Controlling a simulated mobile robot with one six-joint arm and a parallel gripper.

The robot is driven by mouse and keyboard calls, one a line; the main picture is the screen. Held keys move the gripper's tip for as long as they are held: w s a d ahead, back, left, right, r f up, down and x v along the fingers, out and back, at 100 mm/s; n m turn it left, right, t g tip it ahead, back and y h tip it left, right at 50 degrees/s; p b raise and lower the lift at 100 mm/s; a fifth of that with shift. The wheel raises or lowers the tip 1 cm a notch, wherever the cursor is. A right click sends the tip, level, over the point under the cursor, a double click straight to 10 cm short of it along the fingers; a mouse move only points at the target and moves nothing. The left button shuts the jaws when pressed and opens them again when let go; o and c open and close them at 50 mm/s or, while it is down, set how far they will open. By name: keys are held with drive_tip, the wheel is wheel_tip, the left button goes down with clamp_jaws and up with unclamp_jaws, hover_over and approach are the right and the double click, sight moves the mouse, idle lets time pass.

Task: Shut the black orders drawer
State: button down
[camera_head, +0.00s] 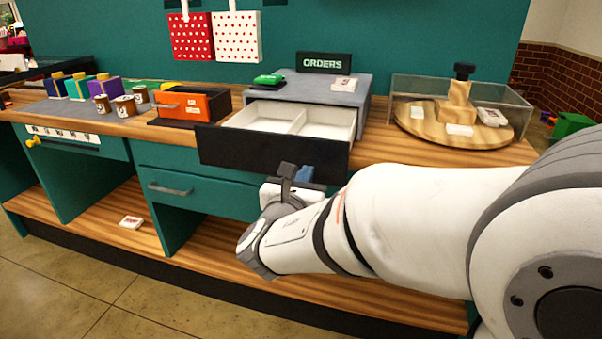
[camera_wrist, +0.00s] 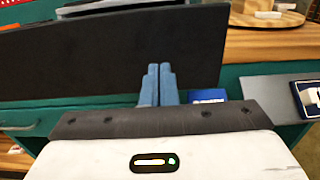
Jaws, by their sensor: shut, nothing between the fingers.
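The black-fronted orders drawer (camera_head: 268,151) sticks out of a grey cabinet (camera_head: 318,88) on the counter, below a black ORDERS sign (camera_head: 324,62). Its white inside shows two compartments, which look empty. My gripper (camera_head: 288,172) is just in front of the drawer's black front, near its lower right part. In the wrist view the black front (camera_wrist: 100,55) fills the upper left, and my blue fingers (camera_wrist: 157,84) are together in front of it with nothing between them. I cannot tell whether the fingertips touch it.
A clear-walled case (camera_head: 510,108) with a round wooden board stands right of the cabinet. An orange-fronted box (camera_head: 185,106) stands to the left. A green thing (camera_head: 268,79) and a small white card lie on the cabinet. A teal drawer (camera_head: 195,192) is below the counter.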

drive_tip(key=b+x, duration=0.1)
drive_tip(key=x, duration=0.9)
drive_tip(key=shift+w+d+f, duration=0.1)
drive_tip(key=shift+w+d, duration=0.05)
drive_tip(key=shift+w, duration=0.2)
